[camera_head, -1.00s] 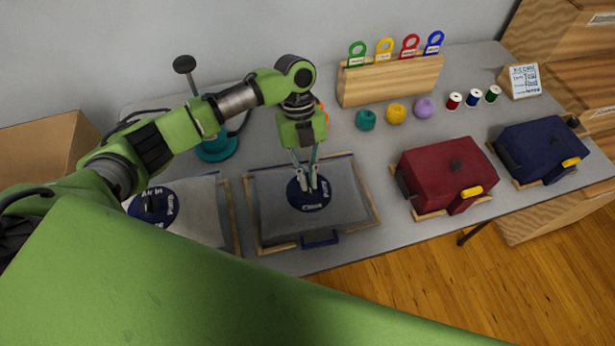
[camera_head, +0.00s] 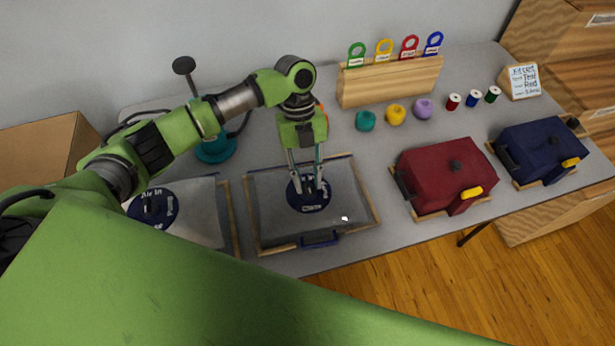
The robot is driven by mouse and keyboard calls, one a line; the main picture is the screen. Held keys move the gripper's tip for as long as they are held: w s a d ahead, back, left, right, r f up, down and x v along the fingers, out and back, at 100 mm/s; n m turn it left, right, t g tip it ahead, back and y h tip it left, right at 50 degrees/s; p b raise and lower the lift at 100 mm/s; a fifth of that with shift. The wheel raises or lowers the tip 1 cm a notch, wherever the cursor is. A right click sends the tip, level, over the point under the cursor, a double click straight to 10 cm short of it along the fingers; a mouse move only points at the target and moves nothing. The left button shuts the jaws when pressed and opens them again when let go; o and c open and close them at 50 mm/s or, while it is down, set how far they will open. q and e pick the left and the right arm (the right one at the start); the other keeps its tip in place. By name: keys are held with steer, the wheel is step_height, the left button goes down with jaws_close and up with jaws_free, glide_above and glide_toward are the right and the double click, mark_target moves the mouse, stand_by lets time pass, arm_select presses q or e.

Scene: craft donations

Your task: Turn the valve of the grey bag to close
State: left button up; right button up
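The grey bag (camera_head: 270,215) lies flat in a wooden frame (camera_head: 258,247) at the middle front of the table. A round dark blue label disc (camera_head: 322,203) with white lettering sits on its top, around the valve. My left gripper (camera_head: 309,188) points down over the disc, with its two fingers apart on either side of the valve spot. The valve itself is largely hidden between the fingertips, and I cannot tell whether they touch it. My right gripper does not show.
Another grey bag (camera_head: 200,215) with a blue disc lies at left, near a teal pump (camera_head: 215,150). A red bag (camera_head: 440,170) and a navy bag (camera_head: 538,145) stand at right. Yarn balls, thread spools and a wooden tag rack (camera_head: 390,82) are behind.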

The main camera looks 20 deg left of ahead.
arm_select(q)
steer(key=v, duration=1.2)
steer(key=shift+w, duration=0.1)
